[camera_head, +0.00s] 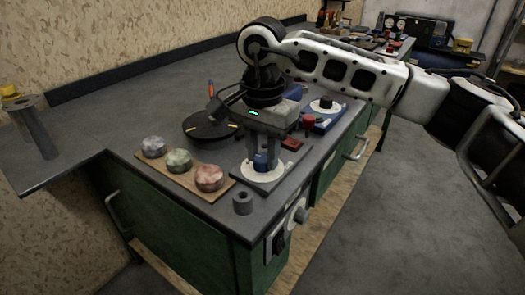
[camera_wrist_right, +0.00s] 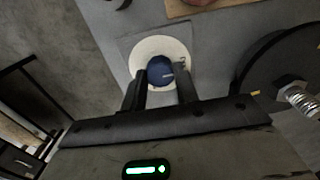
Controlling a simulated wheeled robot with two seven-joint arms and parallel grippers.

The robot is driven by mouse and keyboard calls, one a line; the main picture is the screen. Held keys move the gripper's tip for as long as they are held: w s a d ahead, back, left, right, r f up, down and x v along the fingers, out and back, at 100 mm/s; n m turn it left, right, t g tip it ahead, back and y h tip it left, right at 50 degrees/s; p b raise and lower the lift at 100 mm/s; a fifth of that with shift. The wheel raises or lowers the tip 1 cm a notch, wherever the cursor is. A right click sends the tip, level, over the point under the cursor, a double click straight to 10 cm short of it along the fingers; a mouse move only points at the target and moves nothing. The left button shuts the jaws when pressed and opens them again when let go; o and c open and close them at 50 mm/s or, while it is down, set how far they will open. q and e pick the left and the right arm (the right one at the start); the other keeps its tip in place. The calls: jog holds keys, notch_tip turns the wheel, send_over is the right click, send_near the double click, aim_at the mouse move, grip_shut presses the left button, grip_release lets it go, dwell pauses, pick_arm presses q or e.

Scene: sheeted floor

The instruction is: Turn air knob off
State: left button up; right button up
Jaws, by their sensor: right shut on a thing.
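The air knob is a blue round knob (camera_head: 261,161) on a white dial disc (camera_head: 262,172) set on a grey square plate near the front of the bench. It also shows in the right wrist view as a blue knob (camera_wrist_right: 161,71) in the middle of the white disc (camera_wrist_right: 146,54). My right gripper (camera_head: 261,165) points straight down over the dial, with its two fingers on either side of the knob and shut on it. The fingers hide part of the knob's sides in the head view. My left gripper is not in either view.
A wooden board (camera_head: 187,176) with three stone-like discs lies left of the dial. A black round plate (camera_head: 213,126) stands behind it. A red knob (camera_head: 308,123) and a blue fixture (camera_head: 326,116) are to the right. A small grey cylinder (camera_head: 242,202) stands near the front edge.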

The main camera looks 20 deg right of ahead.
aim_at(262, 157)
jog(key=shift+r, duration=0.15)
jog(key=o, duration=1)
pick_arm(q)
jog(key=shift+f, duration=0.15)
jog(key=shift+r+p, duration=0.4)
jog(key=shift+p, duration=0.55)
pick_arm(e)
notch_tip(262, 157, up, 16)
jog(key=shift+f, duration=0.1)
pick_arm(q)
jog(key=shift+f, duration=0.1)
